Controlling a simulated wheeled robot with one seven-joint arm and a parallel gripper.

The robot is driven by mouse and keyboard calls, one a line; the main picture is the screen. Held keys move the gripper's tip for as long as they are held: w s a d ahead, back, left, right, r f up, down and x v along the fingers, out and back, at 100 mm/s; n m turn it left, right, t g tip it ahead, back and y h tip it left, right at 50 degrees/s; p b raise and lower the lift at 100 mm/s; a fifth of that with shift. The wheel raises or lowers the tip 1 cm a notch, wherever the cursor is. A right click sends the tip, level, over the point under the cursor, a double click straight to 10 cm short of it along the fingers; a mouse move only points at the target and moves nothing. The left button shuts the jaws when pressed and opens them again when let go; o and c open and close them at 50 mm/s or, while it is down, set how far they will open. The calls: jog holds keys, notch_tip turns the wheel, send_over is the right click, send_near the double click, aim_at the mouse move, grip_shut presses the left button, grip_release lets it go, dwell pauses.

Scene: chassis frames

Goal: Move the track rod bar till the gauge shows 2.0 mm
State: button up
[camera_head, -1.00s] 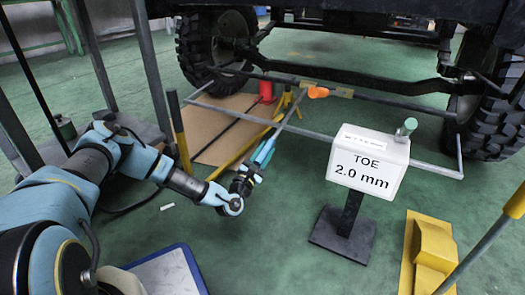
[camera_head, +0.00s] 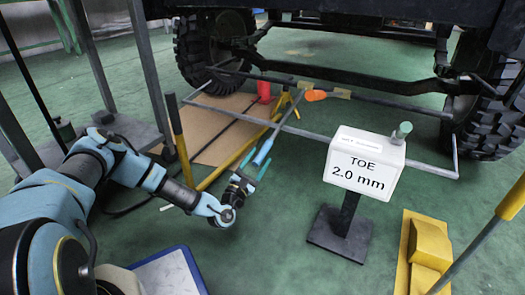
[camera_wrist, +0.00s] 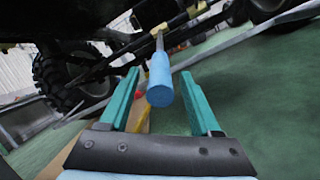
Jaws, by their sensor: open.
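The gauge (camera_head: 365,165) is a white box on a dark stand and reads "TOE 2.0 mm". The bar, a grey rod with a blue grip (camera_head: 263,152), slants up to the track rod (camera_head: 400,104) under the vehicle, near an orange piece (camera_head: 316,95). My gripper (camera_head: 250,168) is open at the near end of the blue grip. In the wrist view, the blue grip (camera_wrist: 160,85) stands between the teal fingers of my gripper (camera_wrist: 159,80), with gaps on both sides. The bar's far end is small and partly hidden by the rods.
A thin grey frame (camera_head: 290,128) runs between the wheels (camera_head: 208,50) behind the gauge. A yellow stand (camera_head: 235,160) and a red cup (camera_head: 264,91) are near the bar. A yellow block (camera_head: 428,245) lies at the right. Green floor is open around the gauge stand.

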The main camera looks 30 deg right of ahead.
jog(key=p+v, duration=0.2)
jog(key=v, duration=0.5)
jog(key=shift+s+a, duration=0.15)
